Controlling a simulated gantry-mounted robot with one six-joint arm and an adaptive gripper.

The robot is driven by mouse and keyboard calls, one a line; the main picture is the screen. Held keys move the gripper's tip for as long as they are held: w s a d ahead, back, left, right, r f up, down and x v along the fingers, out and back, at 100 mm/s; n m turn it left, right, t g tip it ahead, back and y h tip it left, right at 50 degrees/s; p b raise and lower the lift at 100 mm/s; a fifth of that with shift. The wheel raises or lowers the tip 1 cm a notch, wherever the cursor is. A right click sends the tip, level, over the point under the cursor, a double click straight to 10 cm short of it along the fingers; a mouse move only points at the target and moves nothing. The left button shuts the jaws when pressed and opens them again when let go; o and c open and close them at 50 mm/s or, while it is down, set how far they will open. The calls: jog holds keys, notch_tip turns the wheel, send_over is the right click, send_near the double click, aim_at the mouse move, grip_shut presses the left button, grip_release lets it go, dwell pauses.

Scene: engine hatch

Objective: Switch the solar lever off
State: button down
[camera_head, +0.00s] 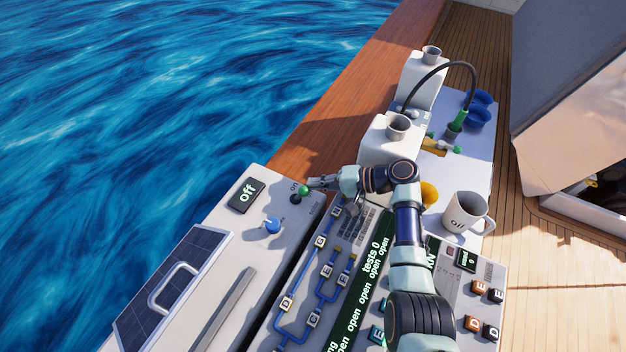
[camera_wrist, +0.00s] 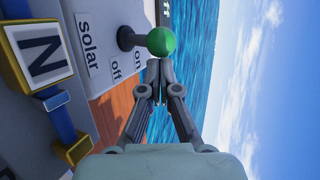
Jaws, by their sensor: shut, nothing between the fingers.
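The solar lever has a green ball knob (camera_head: 303,191) on a dark stem, at the far right corner of the white panel. In the wrist view the green knob (camera_wrist: 160,42) shows near the top centre, by the "on" label (camera_wrist: 138,54). The "off" label (camera_wrist: 116,68) and "solar" label (camera_wrist: 88,36) are to its left. I cannot tell the exact lever position. My gripper (camera_head: 313,184) is shut and empty, just right of the knob; in the wrist view its fingertips (camera_wrist: 153,66) are just below the knob. Whether they touch is unclear.
A display (camera_head: 246,194) reading "Off" and a blue-knobbed lever (camera_head: 272,226) are on the white panel (camera_head: 262,267), near a solar panel (camera_head: 180,285) with a handle. A white canister (camera_head: 384,145) and mug (camera_head: 464,213) stand near my arm. Water lies left.

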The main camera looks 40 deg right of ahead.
notch_tip(320, 180, up, 10)
dwell(0.5)
